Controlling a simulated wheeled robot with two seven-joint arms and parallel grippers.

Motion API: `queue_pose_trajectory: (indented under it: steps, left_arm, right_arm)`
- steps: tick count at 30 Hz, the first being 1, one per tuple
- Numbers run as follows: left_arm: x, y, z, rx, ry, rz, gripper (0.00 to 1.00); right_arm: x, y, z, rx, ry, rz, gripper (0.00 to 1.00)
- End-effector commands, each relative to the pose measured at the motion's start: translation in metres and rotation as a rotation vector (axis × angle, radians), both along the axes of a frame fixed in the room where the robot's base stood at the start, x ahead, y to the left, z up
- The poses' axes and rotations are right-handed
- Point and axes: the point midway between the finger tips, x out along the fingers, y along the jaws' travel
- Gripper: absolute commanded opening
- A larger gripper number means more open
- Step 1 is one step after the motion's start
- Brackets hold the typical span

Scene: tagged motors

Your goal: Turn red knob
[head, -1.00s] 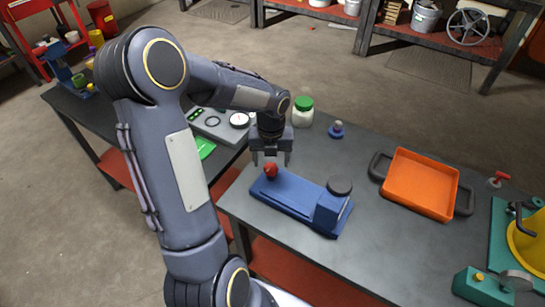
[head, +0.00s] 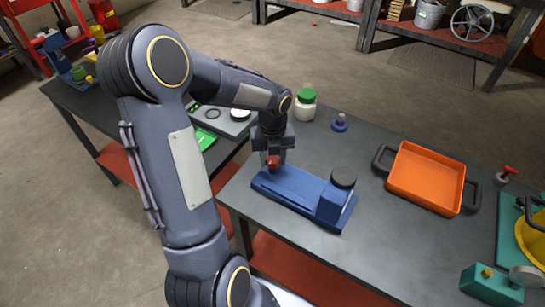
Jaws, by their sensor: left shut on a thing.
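The red knob (head: 272,163) sits at the left end of a blue device (head: 296,188) on the grey table. The device has a dark round disc (head: 343,177) on a raised block at its right end. My left gripper (head: 272,160) points down over the knob and is shut on it. The fingers partly hide the knob. My right gripper is not in view.
An orange tray (head: 426,178) with dark handles lies to the right on the table (head: 350,255). A jar with a green lid (head: 305,105) and a small blue-based item (head: 339,123) stand behind the device. Teal equipment (head: 490,286) is at the far right.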

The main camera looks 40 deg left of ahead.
Motion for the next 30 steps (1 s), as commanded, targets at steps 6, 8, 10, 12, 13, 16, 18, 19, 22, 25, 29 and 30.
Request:
queue_pose_trajectory:
  steps: [6, 8, 10, 12, 13, 16, 18, 19, 22, 25, 29, 30]
  left_arm:
    - [0.001, 0.0, -0.001, 0.001, -0.002, 0.426, 0.23]
    - [0.001, 0.0, -0.001, 0.0, -0.001, 0.544, 0.23]
    - [0.0, 0.0, -0.001, 0.0, -0.001, 0.681, 0.23]
    - [0.0, 0.0, -0.001, 0.0, -0.001, 0.817, 0.23]
    - [0.0, 0.0, -0.001, 0.001, 0.0, 0.875, 0.23]
    - [0.0, 0.0, -0.001, 0.0, 0.0, 1.038, 0.23]
    - [0.0, 0.0, 0.0, 0.0, 0.0, 1.111, 0.23]
    - [0.0, 0.0, 0.0, 0.0, 0.0, 1.132, 0.23]
    - [0.0, 0.0, 0.0, 0.0, 0.0, 1.161, 0.23]
    - [0.0, 0.0, 0.0, 0.0, 0.0, 1.16, 0.23]
    - [0.0, 0.0, 0.0, 0.0, 0.0, 1.159, 0.48]
    - [0.0, 0.0, 0.0, 0.0, 0.0, 1.158, 0.53]
  right_arm:
    - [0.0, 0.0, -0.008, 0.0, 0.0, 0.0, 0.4]
    - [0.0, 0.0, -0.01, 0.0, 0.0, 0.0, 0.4]
    - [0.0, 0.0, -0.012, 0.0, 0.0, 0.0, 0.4]
    - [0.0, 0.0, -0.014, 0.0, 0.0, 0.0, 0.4]
    - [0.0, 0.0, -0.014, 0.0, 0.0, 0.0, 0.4]
    - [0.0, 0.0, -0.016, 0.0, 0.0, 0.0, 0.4]
    - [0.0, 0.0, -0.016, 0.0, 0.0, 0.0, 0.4]
    - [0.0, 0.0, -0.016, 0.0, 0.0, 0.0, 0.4]
    - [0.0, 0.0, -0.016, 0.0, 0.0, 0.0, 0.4]
    - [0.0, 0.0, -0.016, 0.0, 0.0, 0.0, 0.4]
    - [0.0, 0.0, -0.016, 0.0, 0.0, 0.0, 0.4]
    - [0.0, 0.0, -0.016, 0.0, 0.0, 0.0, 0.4]
